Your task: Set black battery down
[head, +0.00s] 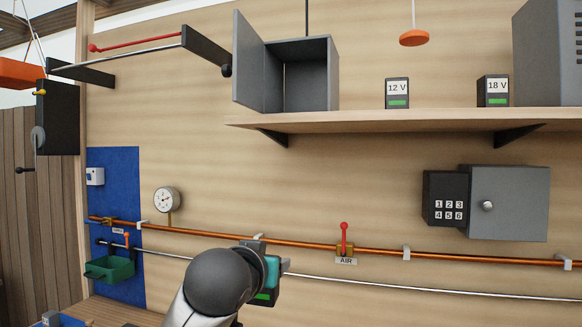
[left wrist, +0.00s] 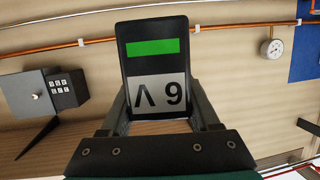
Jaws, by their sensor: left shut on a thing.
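My left gripper (head: 266,262) is in front of the wall at the lower middle of the head view. It is shut on a black battery (left wrist: 156,60) with a green strip and a grey label. The label is upside down in the left wrist view and seems to read 6 V. In the head view the battery (head: 264,297) is partly hidden by my wrist, below the shelf and apart from it. Two other black batteries stand upright on the wooden shelf (head: 350,122): a 12 V one (head: 397,94) and an 18 V one (head: 493,91). My right gripper is out of view.
An open grey box (head: 333,75) stands at the shelf's left end, its door swung left. Copper (head: 300,243) and steel pipes cross the wall, with a red AIR valve (head: 344,238). A grey safe (head: 509,203) with a keypad hangs right. A green bin (head: 109,270) is lower left.

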